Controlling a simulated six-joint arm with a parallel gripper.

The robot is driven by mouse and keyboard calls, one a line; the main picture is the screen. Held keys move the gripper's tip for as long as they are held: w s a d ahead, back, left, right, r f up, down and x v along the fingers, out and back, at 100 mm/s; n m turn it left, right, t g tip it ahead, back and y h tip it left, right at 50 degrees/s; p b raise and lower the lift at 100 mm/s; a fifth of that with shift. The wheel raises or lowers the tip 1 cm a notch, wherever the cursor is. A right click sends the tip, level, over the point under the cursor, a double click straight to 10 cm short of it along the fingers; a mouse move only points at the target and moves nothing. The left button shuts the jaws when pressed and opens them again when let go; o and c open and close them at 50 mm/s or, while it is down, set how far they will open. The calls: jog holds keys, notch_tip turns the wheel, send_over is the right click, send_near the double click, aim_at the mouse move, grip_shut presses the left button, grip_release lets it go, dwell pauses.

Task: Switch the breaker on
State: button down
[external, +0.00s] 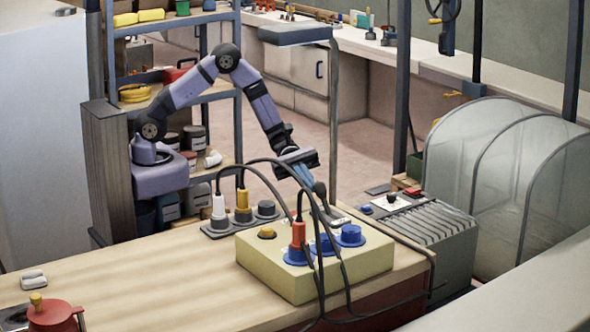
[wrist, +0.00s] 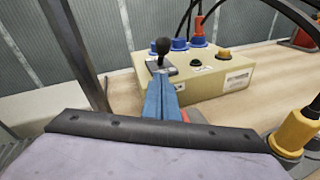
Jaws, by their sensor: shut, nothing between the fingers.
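A lever with a black ball knob (wrist: 162,47) stands on a small dark plate at the near edge of the beige box (wrist: 222,88) in the wrist view; I take it to be the breaker. The knob also shows in the external view (external: 320,188), behind the box (external: 318,285). Its on and off marks cannot be read. My gripper (external: 308,182) has its blue fingers together and empty, pointing down toward the lever. In the wrist view the fingertips (wrist: 160,76) appear just below the lever's plate; whether they touch it cannot be told.
The box carries blue sockets (external: 350,234), an orange-red plug (external: 298,233) and a yellow button (external: 267,232). Black cables arch over it. A socket strip (external: 218,230) with white and yellow plugs lies beside it. The workbench (external: 130,275) is mostly clear at left.

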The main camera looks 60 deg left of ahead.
jog(key=p, duration=0.2)
send_near(324, 199)
jog(key=shift+x, duration=1.25)
jog(key=shift+r, duration=0.1)
jog(key=shift+d+r, duration=0.4)
jog(key=shift+r, duration=0.25)
